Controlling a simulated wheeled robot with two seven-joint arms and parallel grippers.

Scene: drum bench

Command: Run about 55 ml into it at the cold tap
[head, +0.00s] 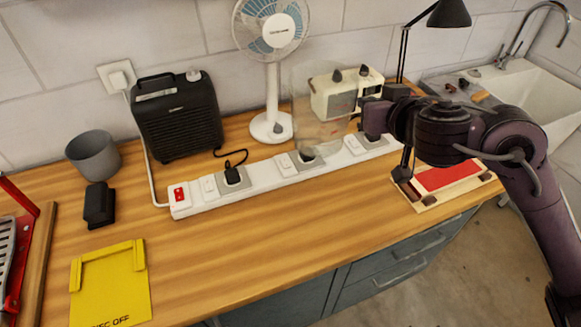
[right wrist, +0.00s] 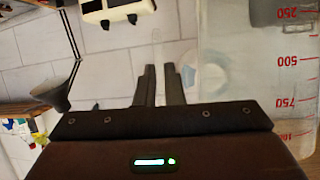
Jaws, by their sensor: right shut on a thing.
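A large clear jug (head: 318,112) with faint walls stands out in front of the wall, between the fan and the cream appliance. In the right wrist view its clear wall (right wrist: 255,80) carries red marks from 250 to about 1000. My right gripper (head: 368,122) is at the jug's right side, shut on it; its two fingers (right wrist: 160,85) are close together. I cannot see any water in the jug. The curved metal tap (head: 540,8) rises behind the white sink (head: 532,85) at the far right. My left gripper is not in view.
A white power strip (head: 262,174) with plugs crosses the bench below the jug. A fan (head: 272,75), black heater (head: 178,115), cream appliance (head: 340,92) and black lamp (head: 447,14) stand along the back. A red-topped board (head: 445,178) lies near the right front edge.

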